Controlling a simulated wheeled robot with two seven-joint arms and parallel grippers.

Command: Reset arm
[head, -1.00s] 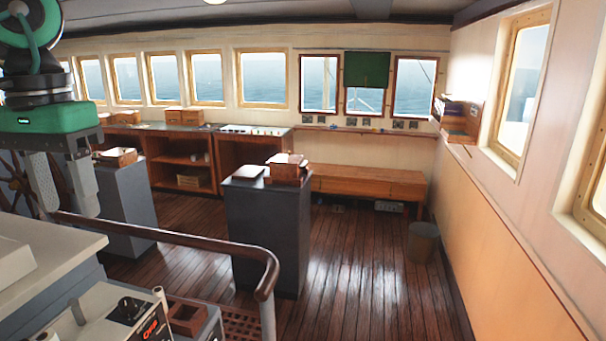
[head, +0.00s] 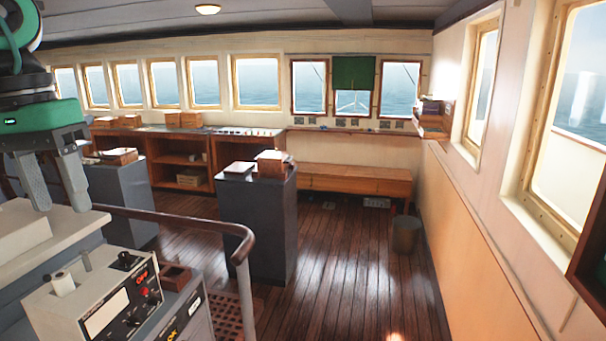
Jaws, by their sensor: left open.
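My left gripper (head: 55,180) hangs at the left edge of the head view, its two grey fingers pointing down and spread apart. Nothing shows between them. It is in front of a white-topped cabinet (head: 72,217) in the picture; I cannot tell how high above it. The green wrist body is just above the fingers. My right gripper is not in the picture.
A control box (head: 118,305) with knobs stands at the lower left. A brown handrail (head: 165,217) curves past it. A grey pedestal (head: 256,230) with boxes stands mid-floor, and a bin (head: 406,234) is by the right wall. The wooden floor (head: 345,285) between is clear.

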